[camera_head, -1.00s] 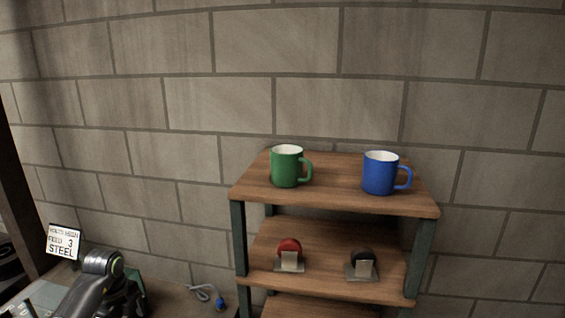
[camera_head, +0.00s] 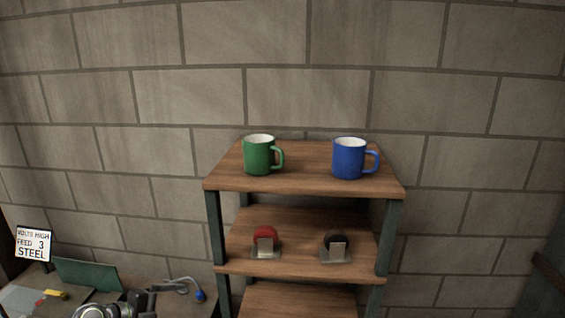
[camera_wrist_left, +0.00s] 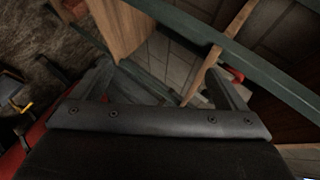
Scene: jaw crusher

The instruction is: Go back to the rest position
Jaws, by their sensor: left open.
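My left gripper (camera_wrist_left: 160,72) shows in the left wrist view with its two fingers apart and nothing between them. Beyond the fingers are tilted dark green posts and wooden boards of the shelf. In the head view a part of my left arm shows at the bottom left edge, low over the bench, and its gripper cannot be made out there. My right gripper is in neither view.
A wooden shelf (camera_head: 300,187) holds a green mug (camera_head: 258,156) and a blue mug (camera_head: 348,159). Below are a red-topped item (camera_head: 265,241) and a black-topped item (camera_head: 336,248). A sign (camera_head: 34,243) and a blue-ended cable (camera_head: 199,295) are at left.

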